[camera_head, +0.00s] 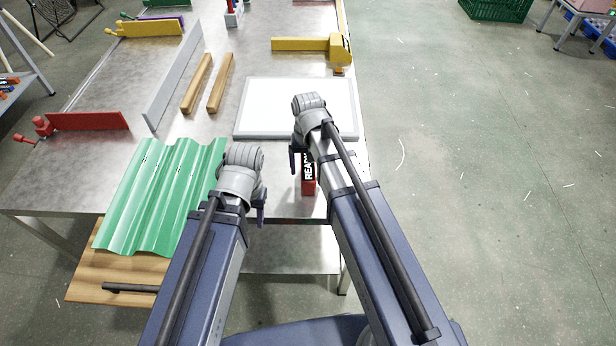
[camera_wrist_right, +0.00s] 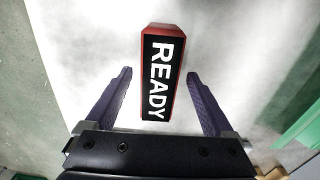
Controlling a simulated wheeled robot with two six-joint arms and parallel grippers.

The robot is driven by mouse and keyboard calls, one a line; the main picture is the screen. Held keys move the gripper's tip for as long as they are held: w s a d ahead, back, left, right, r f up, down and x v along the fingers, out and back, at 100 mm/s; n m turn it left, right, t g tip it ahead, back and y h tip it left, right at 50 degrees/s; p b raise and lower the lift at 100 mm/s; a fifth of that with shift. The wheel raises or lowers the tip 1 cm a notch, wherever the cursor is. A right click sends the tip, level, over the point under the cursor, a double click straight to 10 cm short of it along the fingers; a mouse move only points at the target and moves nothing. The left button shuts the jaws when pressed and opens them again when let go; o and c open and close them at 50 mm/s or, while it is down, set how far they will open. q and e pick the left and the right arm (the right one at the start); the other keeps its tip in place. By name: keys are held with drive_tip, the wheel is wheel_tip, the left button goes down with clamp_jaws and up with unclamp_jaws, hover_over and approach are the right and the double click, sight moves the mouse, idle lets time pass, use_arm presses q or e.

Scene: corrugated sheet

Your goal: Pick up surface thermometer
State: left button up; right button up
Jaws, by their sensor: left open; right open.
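A small red block (camera_head: 308,187) with a black face lettered READY, apparently the surface thermometer, lies on the metal table near its front right. My right arm hides part of it in the head view. In the right wrist view the thermometer (camera_wrist_right: 160,75) shows whole, its lower part between the purple fingers of my right gripper (camera_wrist_right: 159,73). That gripper is open, with a gap on both sides of the thermometer. My left gripper (camera_head: 262,195) is open and empty, left of the thermometer and beside the green sheet.
A white panel (camera_head: 260,110) is behind the thermometer. Two wooden bars (camera_head: 208,85), a grey strip (camera_head: 178,75), a red clamp (camera_head: 88,121) and a yellow clamp (camera_head: 305,45) are farther back.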

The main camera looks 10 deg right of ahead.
wheel_tip(320, 180, down, 3)
drive_tip(key=shift+f+b, duration=0.15)
drive_tip(key=shift+b, duration=1)
clamp_jaws()
